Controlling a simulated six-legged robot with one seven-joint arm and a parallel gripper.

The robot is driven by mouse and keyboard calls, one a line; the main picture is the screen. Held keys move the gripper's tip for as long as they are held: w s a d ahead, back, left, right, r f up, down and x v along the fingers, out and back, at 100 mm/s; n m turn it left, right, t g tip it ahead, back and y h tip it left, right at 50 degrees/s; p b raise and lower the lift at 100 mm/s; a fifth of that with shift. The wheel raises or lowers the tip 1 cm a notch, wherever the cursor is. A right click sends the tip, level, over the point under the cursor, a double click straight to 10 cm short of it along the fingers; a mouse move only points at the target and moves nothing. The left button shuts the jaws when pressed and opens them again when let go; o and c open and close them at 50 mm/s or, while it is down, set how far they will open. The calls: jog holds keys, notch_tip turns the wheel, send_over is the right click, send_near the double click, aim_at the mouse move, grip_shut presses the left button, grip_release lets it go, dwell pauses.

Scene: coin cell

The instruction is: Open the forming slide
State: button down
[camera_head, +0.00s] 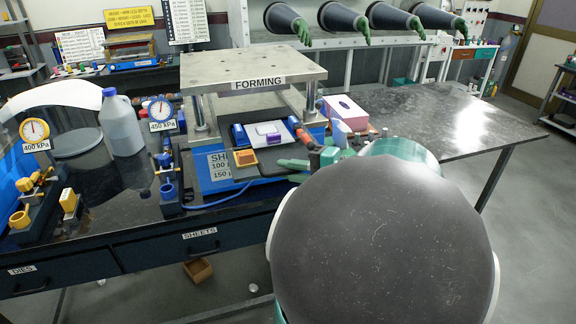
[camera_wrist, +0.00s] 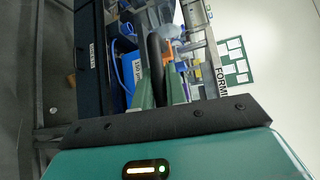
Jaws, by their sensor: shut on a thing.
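The forming press (camera_head: 250,68), with a FORMING label on its silver top plate, stands on a blue base on the bench. Its slide (camera_head: 236,172) is a dark flat tray low between the posts, sticking out toward me. A white plate with a purple block (camera_head: 273,139) and an orange-framed piece (camera_head: 245,158) lie on it. My gripper's green fingers (camera_head: 296,170) are at the slide's right front. In the wrist view, my gripper (camera_wrist: 158,72) is shut on a dark upright bar (camera_wrist: 154,46), which looks like the slide's handle.
A red-and-black tool (camera_head: 303,134) and a pink-and-white box (camera_head: 343,110) stand right of the slide. Gauges, blue-and-yellow fixtures and a white bottle (camera_head: 121,124) crowd the left. The bench's right end (camera_head: 450,115) is clear. Drawers run below the front edge.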

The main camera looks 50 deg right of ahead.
jog(key=shift+d, duration=0.1)
jog(key=c, duration=1.4)
grip_release()
jog(key=shift+c, duration=0.2)
jog(key=v, duration=1.3)
jog(key=shift+s, duration=0.35)
